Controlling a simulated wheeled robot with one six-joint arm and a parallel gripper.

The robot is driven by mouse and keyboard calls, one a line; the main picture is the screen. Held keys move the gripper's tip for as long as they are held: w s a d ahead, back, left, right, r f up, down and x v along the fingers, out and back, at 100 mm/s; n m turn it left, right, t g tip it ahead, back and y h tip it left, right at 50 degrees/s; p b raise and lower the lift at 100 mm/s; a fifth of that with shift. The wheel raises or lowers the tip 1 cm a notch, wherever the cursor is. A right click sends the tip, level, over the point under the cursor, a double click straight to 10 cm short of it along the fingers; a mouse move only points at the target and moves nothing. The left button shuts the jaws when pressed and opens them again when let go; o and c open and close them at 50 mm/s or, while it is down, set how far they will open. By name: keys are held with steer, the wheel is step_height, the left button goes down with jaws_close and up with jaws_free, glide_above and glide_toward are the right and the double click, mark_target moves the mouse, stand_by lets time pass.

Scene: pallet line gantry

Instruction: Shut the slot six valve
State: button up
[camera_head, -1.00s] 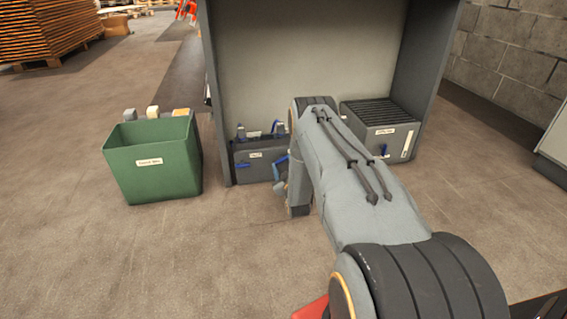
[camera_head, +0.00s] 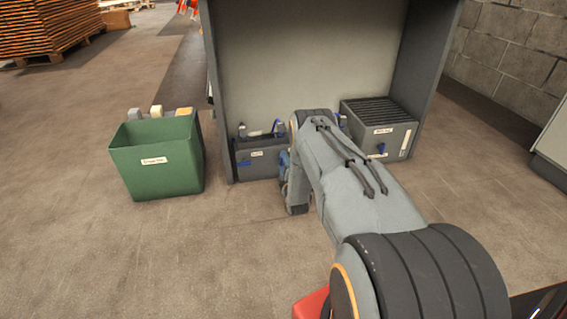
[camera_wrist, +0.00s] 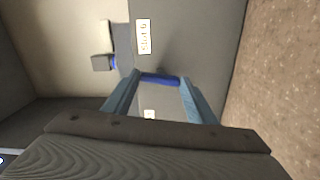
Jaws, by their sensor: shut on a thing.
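In the wrist view, a blue valve handle (camera_wrist: 160,79) lies between the two blue-grey fingers of my gripper (camera_wrist: 159,82), which is shut on it. The handle is on the face of a dark grey unit. A white label (camera_wrist: 144,36) reading "Slot 6" is on that same face, just above the handle in the picture. In the head view, my gripper (camera_head: 286,178) is low in front of the grey rack, partly hidden by my forearm, and the held handle cannot be made out there.
A dark grey unit (camera_head: 270,164) with a label and blue lever sits left of my arm. A ribbed grey box (camera_head: 390,138) with a blue lever stands right. The rack's side wall (camera_head: 218,95) rises nearby. A green bin (camera_head: 150,180) is on the floor. Front-left floor is clear.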

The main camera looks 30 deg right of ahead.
steer(key=shift+n, duration=0.8)
steer(key=o, duration=1.1)
steer(key=shift+c, duration=0.2)
steer(key=shift+p, duration=0.3)
steer(key=p+v, duration=0.3)
steer(key=v, duration=0.4)
steer(key=shift+s+p, duration=0.3)
steer(key=shift+s, duration=0.1)
steer(key=shift+a, duration=0.15)
